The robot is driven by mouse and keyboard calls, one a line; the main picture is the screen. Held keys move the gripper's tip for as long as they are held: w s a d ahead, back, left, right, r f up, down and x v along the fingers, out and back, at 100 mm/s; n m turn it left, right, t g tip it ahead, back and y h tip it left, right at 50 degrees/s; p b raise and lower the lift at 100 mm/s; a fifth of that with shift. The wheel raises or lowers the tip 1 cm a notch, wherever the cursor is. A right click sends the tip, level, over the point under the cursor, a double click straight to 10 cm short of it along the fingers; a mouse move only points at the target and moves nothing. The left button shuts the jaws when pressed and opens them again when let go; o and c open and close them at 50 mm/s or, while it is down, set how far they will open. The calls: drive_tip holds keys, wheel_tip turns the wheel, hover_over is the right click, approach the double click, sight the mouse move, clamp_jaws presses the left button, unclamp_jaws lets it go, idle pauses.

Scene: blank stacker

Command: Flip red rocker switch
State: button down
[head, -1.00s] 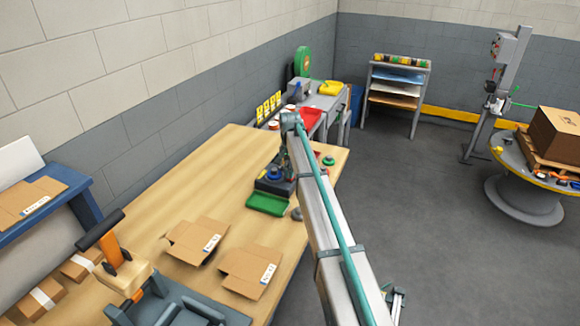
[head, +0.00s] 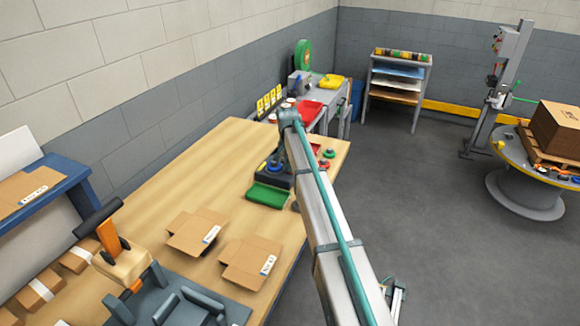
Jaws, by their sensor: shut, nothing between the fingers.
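A dark control box (head: 268,179) stands on the wooden workbench, with a blue round part (head: 272,168) on top. My gripper (head: 279,160) points down over this box, small and partly hidden by my own arm; it is shut and holds nothing that I can see. I cannot make out a red rocker switch; it may be hidden behind my arm or too small to tell. Whether my fingertips touch the box is not clear.
A green tray (head: 268,195) lies in front of the box. A green button (head: 328,153) and a small red part (head: 315,148) sit to the right. Flat cartons (head: 197,230) lie nearer. A red bin (head: 309,108) stands behind. The middle of the workbench (head: 215,175) is clear.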

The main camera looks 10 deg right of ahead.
drive_tip(key=shift+w+d, duration=0.45)
drive_tip(key=shift+w, duration=0.2)
drive_tip(key=shift+r, duration=0.1)
drive_tip(key=shift+r+p, duration=0.25)
drive_tip(key=shift+p, duration=0.1)
wheel_tip(320, 180, up, 13)
drive_tip(key=s+b, duration=0.1)
drive_tip(key=b, duration=0.1)
drive_tip(key=shift+s+a+r, duration=0.15)
drive_tip(key=shift+a+r, duration=0.05)
drive_tip(key=shift+a, duration=0.2)
